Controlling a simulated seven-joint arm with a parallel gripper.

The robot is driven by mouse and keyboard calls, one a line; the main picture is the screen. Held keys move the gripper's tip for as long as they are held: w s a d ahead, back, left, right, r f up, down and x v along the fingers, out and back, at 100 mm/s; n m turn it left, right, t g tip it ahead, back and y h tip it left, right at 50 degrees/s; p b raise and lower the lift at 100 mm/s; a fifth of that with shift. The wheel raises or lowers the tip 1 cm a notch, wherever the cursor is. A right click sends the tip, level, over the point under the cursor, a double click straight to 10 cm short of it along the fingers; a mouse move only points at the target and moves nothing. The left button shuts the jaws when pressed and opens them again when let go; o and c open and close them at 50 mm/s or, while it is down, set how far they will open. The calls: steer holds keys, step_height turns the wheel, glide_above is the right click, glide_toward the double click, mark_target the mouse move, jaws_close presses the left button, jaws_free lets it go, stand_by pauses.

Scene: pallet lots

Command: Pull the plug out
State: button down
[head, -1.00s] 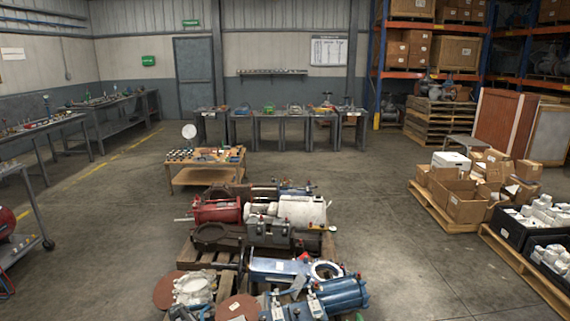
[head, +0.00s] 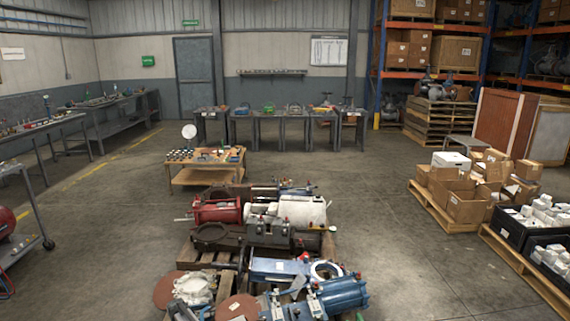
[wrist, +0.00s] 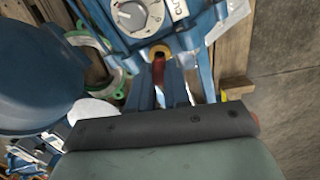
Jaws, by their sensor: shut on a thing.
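In the wrist view, my gripper (wrist: 166,88) reaches towards a blue machine (wrist: 205,50) with its two blue-grey fingers. The fingers are shut on a red plug (wrist: 158,76) between them. The plug's upper end is beside a yellow-orange ring (wrist: 160,51) on the machine. I cannot tell how deep the plug sits, and its lower part is hidden by the fingers and the dark gripper body. A grey dial (wrist: 136,15) on a white plate is just above. I cannot make out the gripper or the plug in the head view.
A large dark blue rounded body (wrist: 40,70) and a green-rimmed ring (wrist: 92,50) are close left of my gripper in the wrist view. Wooden slats (wrist: 237,45) and bare floor lie right. The head view shows blue cylinders (head: 335,298) and a red machine (head: 217,210) on pallets.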

steer(key=shift+w+r, duration=0.1)
steer(key=shift+r, duration=1.4)
steer(key=shift+r, duration=0.1)
